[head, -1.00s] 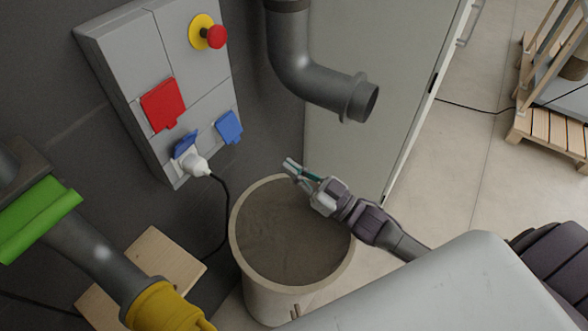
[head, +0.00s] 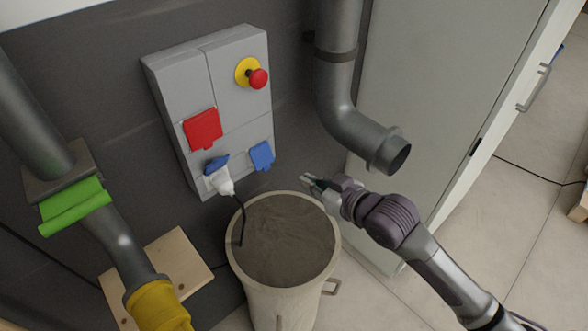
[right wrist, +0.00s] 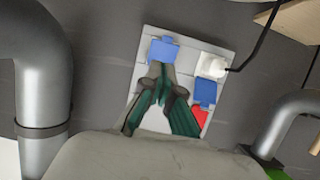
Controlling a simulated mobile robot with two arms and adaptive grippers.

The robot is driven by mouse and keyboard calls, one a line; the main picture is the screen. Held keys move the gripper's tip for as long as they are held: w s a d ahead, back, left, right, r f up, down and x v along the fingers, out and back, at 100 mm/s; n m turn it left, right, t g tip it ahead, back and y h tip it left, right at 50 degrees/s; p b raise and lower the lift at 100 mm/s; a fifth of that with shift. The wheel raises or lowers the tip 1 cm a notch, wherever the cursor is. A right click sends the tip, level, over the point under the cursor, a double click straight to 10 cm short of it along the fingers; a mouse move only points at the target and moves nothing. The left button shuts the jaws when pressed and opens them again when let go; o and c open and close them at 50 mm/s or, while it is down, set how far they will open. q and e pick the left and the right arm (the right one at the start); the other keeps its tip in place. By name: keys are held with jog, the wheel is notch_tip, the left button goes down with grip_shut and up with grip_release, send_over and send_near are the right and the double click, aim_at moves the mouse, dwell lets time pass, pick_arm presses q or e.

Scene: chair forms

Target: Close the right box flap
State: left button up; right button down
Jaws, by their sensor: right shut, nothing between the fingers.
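A grey wall box (head: 225,70) carries several covers. The right flap (head: 262,155) is blue, at the lower right of the box; whether it stands open or shut is hard to tell. In the right wrist view this blue flap (right wrist: 163,50) lies just beyond my fingertips. To its left in the head view is another blue flap (head: 216,163), raised above a white plug (head: 222,180). My right gripper (head: 306,179) is shut and empty, to the right of and below the right flap, apart from it in the head view. My left gripper is not in view.
A red cover (head: 203,129) and a red button (head: 258,78) are on the box. A barrel (head: 250,278) filled with dark material stands below. A grey pipe (head: 345,110) hangs to the right, close above my right gripper. A pale cabinet (head: 430,90) stands behind it.

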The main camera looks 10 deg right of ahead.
jog(key=p, duration=0.3)
send_near(268, 169)
jog(key=shift+g, duration=0.3)
jog(key=x, duration=0.6)
jog(key=shift+w+a+r, duration=0.15)
jog(key=shift+w+r, duration=0.1)
jog(key=shift+w, duration=0.05)
jog(key=shift+w+a+f+p, duration=0.2)
jog(key=shift+w+f+p, duration=0.1)
jog(key=shift+w, duration=0.05)
